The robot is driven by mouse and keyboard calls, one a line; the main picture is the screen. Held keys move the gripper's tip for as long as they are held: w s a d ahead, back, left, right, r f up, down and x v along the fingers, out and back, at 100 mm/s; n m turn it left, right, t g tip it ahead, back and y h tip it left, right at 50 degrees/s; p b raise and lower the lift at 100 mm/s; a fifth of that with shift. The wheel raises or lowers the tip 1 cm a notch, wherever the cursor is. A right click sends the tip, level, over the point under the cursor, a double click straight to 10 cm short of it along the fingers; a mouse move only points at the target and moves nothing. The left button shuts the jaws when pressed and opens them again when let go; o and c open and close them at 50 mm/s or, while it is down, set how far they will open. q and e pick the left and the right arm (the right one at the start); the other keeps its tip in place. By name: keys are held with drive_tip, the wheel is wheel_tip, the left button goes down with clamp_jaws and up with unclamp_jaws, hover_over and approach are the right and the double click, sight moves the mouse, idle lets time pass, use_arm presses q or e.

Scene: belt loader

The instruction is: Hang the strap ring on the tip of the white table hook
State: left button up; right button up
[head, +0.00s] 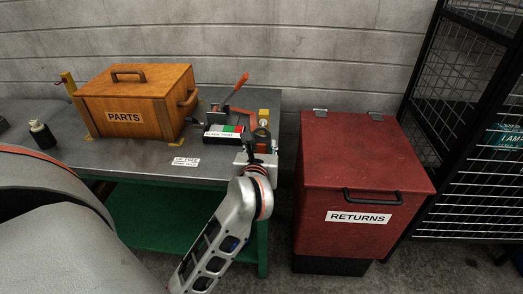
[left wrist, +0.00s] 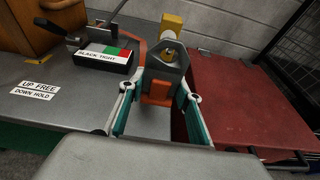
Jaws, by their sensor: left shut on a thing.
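My left gripper (head: 262,150) is at the right front corner of the grey table (head: 215,165). In the left wrist view its teal-padded fingers (left wrist: 158,108) are closed on the strap ring (left wrist: 167,68), a dark grey piece with a hole near its top and an orange part below. The ring stands upright between the fingertips. An orange strap (head: 246,113) runs over the table behind it. A white piece (head: 242,158) at the table edge beside my gripper looks like the table hook; its tip is hidden, and I cannot tell whether the ring touches it. My right gripper is not in view.
A wooden PARTS box (head: 135,97) stands on the table. A clamp with a red handle (head: 240,82) and a BLACK TIGHT block (head: 223,133) lie behind my gripper. A yellow post (left wrist: 172,24) is beyond the ring. A red RETURNS bin (head: 365,165) stands right of the table.

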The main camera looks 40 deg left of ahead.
use_arm(q)
drive_tip(key=shift+w+a, duration=0.5)
drive_tip(key=shift+w, duration=0.35)
drive_tip(key=shift+w+a+f, duration=0.15)
drive_tip(key=shift+w+f, duration=0.1)
drive_tip(key=shift+f, duration=0.05)
drive_tip(key=shift+w+a+f+b, duration=0.1)
drive_tip(key=shift+w+a+b, duration=0.05)
drive_tip(key=shift+w+b, duration=0.15)
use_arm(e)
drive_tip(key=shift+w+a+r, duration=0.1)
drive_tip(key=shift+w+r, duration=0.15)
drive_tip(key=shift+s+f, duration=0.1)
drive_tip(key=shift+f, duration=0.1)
use_arm(q)
drive_tip(key=o, duration=1.1)
drive_tip(key=shift+s, duration=0.15)
